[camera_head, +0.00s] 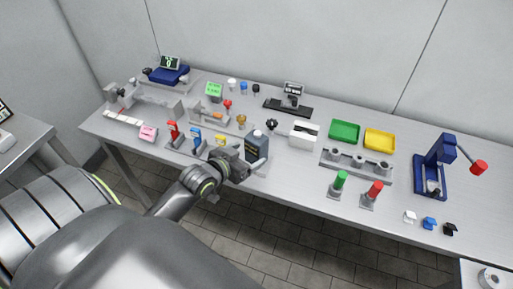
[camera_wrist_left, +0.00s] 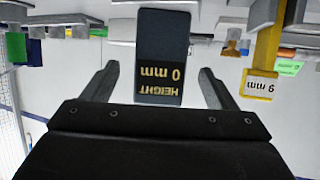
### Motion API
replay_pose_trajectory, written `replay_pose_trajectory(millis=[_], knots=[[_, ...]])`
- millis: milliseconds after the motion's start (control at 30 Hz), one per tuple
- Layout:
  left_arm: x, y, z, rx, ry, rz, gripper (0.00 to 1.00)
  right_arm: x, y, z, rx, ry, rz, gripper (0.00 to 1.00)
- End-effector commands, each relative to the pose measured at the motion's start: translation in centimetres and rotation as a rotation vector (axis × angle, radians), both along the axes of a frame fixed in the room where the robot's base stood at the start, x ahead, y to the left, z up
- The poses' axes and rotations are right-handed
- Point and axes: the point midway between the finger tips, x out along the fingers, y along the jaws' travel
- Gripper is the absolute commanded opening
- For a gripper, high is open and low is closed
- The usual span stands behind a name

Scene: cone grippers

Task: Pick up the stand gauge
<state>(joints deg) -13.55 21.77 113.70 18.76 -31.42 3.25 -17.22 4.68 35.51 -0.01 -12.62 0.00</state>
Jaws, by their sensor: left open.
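A dark upright block with a display reading "HEIGHT 0 mm", which appears to be the stand gauge, stands near the front edge of the table (camera_head: 257,143). In the left wrist view the stand gauge (camera_wrist_left: 160,55) appears upside down, centred between the fingers. My left gripper (camera_head: 245,158) is open right in front of it. In the wrist view one finger of the left gripper (camera_wrist_left: 158,72) lies to each side of the gauge, with visible gaps; I cannot tell how far the fingers reach along it. The gauge's lower part is partly hidden by the gripper in the head view. My right gripper is not in view.
Blue (camera_head: 196,138) and red (camera_head: 173,132) gauges are further left. A dark knob (camera_head: 271,125) and a white box (camera_head: 304,135) are to the right. Green (camera_head: 344,131) and yellow (camera_head: 380,139) trays lie beyond.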

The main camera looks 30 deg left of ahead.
Motion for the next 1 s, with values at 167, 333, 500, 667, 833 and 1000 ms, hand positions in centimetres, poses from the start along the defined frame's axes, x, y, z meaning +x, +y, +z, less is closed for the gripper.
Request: replay_pose_trajectory(millis=[167,333,500,667,833,1000], knots=[[0.8,-0.1,-0.3,-0.003,0.001,0.001,0.8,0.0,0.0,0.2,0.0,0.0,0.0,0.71],[2.6,-0.1,-0.8,-0.002,0.0,0.001,0.8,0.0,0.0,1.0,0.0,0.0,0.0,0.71],[4.4,-0.2,-1.7,-0.001,0.0,0.002,0.8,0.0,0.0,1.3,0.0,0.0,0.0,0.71],[5.1,-0.2,-2.1,0.0,0.001,0.001,0.8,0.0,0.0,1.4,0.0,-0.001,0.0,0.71],[5.2,-0.3,-2.1,0.0,0.001,0.001,0.8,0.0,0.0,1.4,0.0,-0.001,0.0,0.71],[5.1,-0.3,-2.1,-0.001,0.0,0.001,0.66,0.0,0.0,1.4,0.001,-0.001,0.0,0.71]])
